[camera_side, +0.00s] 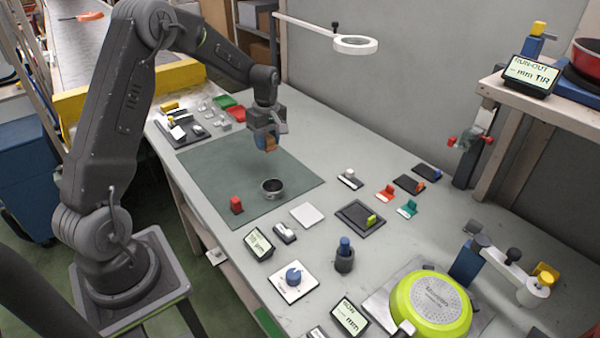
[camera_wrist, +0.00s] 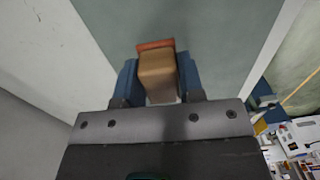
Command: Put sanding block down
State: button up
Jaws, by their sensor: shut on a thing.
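My gripper (camera_side: 266,142) hangs above the dark green mat (camera_side: 210,165) on the workbench. It is shut on the sanding block (camera_side: 271,145), which shows orange-brown in the side view, clear of the mat. In the wrist view the sanding block (camera_wrist: 157,75) is tan with a reddish-brown end. It sits between the two blue fingers of my gripper (camera_wrist: 158,80). The block's underside is hidden in the side view.
A ring lamp (camera_side: 355,44) reaches over the bench. The mat's middle is clear.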

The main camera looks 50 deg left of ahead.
send_over(300, 177)
notch_tip(300, 177, down, 5)
jog(key=shift+a+f, duration=0.1)
jog(key=shift+f, duration=2.1)
jog(key=shift+f, duration=0.15)
jog(key=o, duration=1)
jog(key=shift+c, duration=0.2)
